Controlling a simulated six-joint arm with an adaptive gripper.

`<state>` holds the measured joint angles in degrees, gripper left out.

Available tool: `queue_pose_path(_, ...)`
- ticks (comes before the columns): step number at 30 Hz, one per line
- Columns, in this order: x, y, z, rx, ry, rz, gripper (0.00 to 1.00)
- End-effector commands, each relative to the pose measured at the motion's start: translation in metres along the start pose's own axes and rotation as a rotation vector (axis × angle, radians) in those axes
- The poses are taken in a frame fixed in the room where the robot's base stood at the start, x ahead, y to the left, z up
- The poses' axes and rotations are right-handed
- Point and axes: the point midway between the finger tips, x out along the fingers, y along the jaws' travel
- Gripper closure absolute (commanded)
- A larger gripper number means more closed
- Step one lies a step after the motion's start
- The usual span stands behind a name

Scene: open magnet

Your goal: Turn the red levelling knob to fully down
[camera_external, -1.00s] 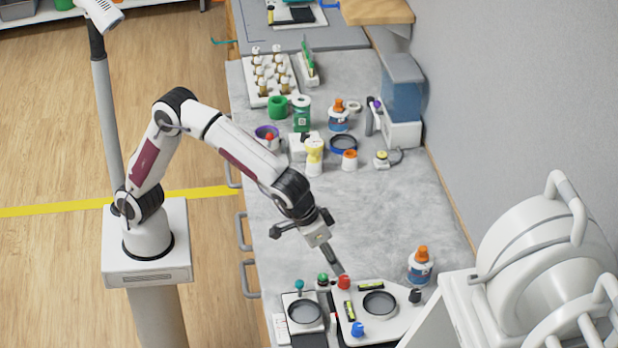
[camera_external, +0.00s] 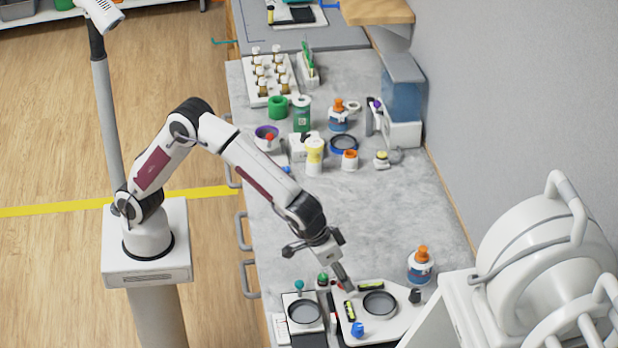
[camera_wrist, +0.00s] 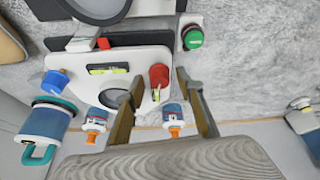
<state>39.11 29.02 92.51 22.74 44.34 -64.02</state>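The red levelling knob (camera_wrist: 159,76) stands on a corner of the white levelling plate (camera_wrist: 137,58) in the wrist view. My gripper (camera_wrist: 160,80) is open, with one finger on each side of the knob in that view. A gap shows between the knob and each finger; I cannot tell how deep the fingers reach. In the external view my gripper (camera_external: 346,284) is at the plate's upper left corner and hides the red knob. The plate (camera_external: 390,322) also carries a blue knob (camera_external: 357,329), a black knob (camera_external: 415,296) and yellow-green bubble levels (camera_external: 370,286).
A green button (camera_wrist: 192,37) stands close beside the plate. A second small device with a dark round dish (camera_external: 304,312) lies to its left. An orange-capped bottle (camera_external: 421,266) and the large white magnet (camera_external: 540,265) are to the right.

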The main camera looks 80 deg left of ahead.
Motion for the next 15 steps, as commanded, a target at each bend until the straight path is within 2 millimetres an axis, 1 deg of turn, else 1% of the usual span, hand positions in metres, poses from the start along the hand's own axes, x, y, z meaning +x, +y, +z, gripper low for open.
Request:
queue_pose_path(8,0.001,0.0,0.0,0.0,0.0,0.0,0.63)
queue_pose_path(9,0.001,0.0,0.0,0.0,0.0,0.0,0.66)
queue_pose_path(11,0.001,0.0,0.0,0.0,0.0,0.0,0.81)
queue_pose_path(12,0.0009,0.0001,0.0,0.0,0.0,0.0,0.92)
queue_pose_path(13,0.0009,0.0001,0.0,0.0,0.0,0.0,0.99)
queue_pose_path(15,0.0009,0.0001,0.0,0.0,0.0,0.0,1.0)
